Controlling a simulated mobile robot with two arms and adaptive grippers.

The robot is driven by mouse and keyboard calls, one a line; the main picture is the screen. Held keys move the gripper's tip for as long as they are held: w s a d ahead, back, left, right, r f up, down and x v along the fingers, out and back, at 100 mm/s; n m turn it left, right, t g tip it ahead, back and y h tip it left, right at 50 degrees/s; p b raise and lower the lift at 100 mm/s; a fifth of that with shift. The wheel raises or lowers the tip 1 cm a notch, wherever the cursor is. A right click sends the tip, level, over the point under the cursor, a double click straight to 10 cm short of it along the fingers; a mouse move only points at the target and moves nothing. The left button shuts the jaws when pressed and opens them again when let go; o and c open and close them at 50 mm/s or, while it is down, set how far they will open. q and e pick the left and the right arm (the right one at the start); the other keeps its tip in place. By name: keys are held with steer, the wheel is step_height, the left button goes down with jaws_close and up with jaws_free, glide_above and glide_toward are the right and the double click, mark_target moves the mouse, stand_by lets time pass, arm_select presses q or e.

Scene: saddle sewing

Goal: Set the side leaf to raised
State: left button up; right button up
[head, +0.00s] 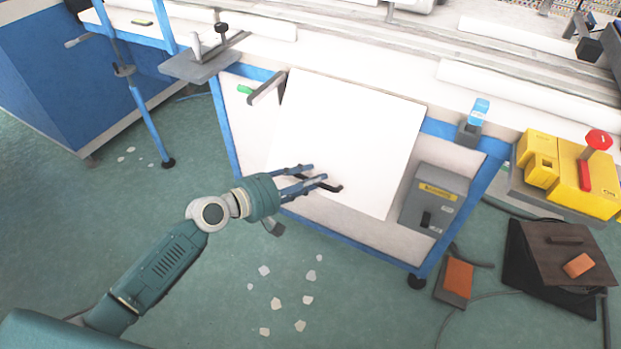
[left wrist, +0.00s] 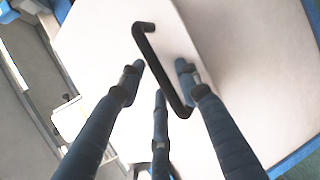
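The side leaf (head: 350,140) is a white panel that hangs down against the front of the blue-framed bench. In the left wrist view the leaf (left wrist: 225,60) fills most of the picture. A black bar handle (head: 328,187) sits near its lower edge, partly hidden by my fingers; the handle (left wrist: 165,75) shows clearly in the left wrist view. My left gripper (head: 300,178) is at the handle with its fingers spread. In the left wrist view the gripper (left wrist: 160,85) has fingers on both sides of the bar; contact cannot be told. My right gripper is out of view.
A grey bracket (head: 266,88) with a green-tipped lever (head: 244,89) is at the leaf's upper left. A grey switch box (head: 434,198) is to its right. A yellow unit with a red knob (head: 585,178) and a pedal (head: 456,280) stand farther right. Pale scraps lie on the floor.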

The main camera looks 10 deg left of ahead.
arm_select(q)
steer(key=shift+d, duration=0.1)
steer(key=v, duration=1.2)
steer(key=shift+r, duration=0.1)
